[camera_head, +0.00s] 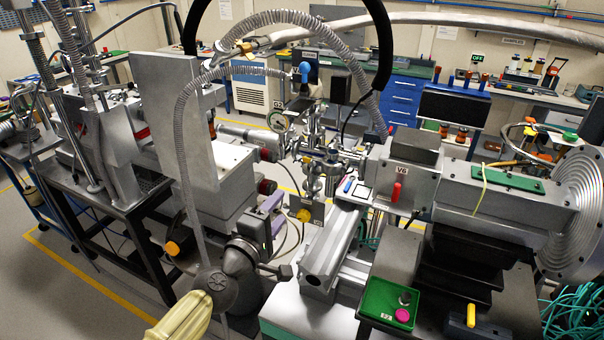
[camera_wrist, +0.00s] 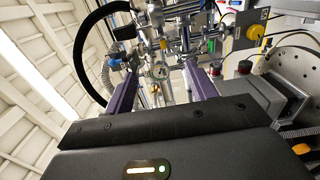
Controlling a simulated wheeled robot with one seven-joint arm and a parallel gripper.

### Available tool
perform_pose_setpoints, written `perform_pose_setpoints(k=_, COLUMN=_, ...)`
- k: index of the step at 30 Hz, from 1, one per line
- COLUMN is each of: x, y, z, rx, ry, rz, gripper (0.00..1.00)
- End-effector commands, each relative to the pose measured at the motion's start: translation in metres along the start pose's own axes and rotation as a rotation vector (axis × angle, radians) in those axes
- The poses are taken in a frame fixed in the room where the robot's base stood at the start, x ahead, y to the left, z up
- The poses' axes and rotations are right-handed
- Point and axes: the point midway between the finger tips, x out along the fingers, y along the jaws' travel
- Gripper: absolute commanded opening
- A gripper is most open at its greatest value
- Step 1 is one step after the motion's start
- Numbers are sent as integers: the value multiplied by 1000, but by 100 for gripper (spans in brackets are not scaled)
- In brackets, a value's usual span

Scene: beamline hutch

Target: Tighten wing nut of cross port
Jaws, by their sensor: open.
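The cross port (camera_head: 318,160) is a cluster of shiny metal vacuum fittings at the centre of the head view. In the wrist view, the fittings (camera_wrist: 178,42) fill the upper middle. A round dial gauge (camera_wrist: 160,71) shows between my fingers. I cannot pick out the wing nut for certain; a small brass-coloured part (camera_wrist: 155,89) shows below the gauge. My gripper (camera_head: 281,212) has two purple fingers and is left of and below the cross port. In the wrist view, my gripper (camera_wrist: 162,68) is open, its fingers apart and pointing towards the fittings. I see nothing held between them.
A grey rail (camera_head: 335,245) runs below the fittings. A grey chamber with a red handle (camera_head: 396,192) stands to the right. A green tray (camera_head: 392,303) sits at the front right. A tall grey plate (camera_head: 178,125) and corrugated hoses (camera_head: 182,150) stand left of the cross port.

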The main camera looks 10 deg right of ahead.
Motion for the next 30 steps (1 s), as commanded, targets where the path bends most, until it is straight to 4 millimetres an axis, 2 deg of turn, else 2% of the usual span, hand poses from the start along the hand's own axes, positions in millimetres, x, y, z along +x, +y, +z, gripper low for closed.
perform_pose_setpoints(k=8, x=-6, y=0, z=-6, rx=1, ry=19, rz=-2, gripper=56)
perform_pose_setpoints(k=13, x=1, y=0, z=-6, rx=0, ry=16, rz=-4, gripper=56)
perform_pose_setpoints(k=17, x=16, y=1, z=-5, rx=0, ry=13, rz=-4, gripper=56)
perform_pose_setpoints(k=30, x=85, y=1, z=-5, rx=1, ry=10, rz=-5, gripper=56)
